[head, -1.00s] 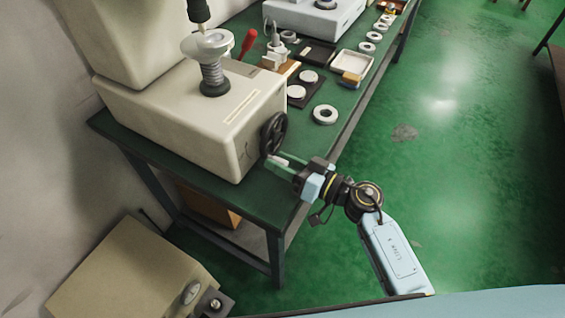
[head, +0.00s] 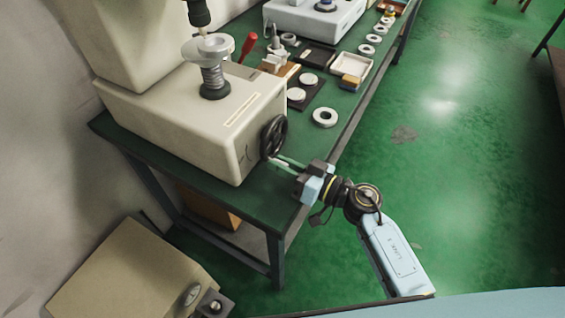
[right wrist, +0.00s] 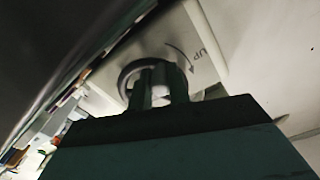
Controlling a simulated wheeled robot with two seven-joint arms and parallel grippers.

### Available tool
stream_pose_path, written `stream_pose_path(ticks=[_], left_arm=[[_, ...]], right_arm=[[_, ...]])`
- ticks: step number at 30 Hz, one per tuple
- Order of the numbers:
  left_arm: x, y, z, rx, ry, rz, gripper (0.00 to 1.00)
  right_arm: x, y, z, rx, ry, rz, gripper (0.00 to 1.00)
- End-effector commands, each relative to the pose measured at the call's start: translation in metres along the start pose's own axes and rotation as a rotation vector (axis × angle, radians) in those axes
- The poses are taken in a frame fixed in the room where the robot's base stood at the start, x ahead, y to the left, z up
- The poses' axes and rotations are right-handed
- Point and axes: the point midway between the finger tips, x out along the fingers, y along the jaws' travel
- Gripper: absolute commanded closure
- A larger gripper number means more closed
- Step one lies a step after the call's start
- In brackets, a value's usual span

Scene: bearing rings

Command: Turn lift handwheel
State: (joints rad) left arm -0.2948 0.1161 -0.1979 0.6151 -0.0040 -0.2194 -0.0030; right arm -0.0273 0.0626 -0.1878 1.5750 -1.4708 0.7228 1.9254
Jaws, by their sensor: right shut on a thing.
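The dark lift handwheel (head: 275,136) is on the right side face of the cream machine (head: 205,125). My right gripper (head: 279,162) reaches in from the lower right to the wheel's lower edge. In the right wrist view the handwheel (right wrist: 126,78) shows as a dark ring, and my right gripper's fingers (right wrist: 159,84) are shut on part of it. The fingers hide the part they hold. A curved arrow and the word UP (right wrist: 203,50) are marked on the housing beside the wheel. My left gripper is in neither view.
The machine stands on a green workbench (head: 262,200). A white ring (head: 325,117) lies near the bench's right edge, and a dark plate with white discs (head: 305,90) is behind it. A beige box (head: 120,275) is at the lower left.

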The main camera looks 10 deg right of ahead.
Motion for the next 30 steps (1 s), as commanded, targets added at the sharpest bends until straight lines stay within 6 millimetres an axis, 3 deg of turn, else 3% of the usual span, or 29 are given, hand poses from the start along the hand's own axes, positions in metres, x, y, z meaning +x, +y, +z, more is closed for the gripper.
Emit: stream_pose_path(ticks=[7,18,30], left_arm=[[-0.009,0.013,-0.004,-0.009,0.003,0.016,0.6],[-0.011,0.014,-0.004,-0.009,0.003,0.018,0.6],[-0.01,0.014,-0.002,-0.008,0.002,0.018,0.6]], right_arm=[[-0.001,0.009,0.003,-0.171,0.0,0.0,1.0],[0.0,0.022,0.006,-0.424,0.008,-0.004,1.0],[0.0,0.028,0.006,-0.542,0.012,-0.005,1.0]])
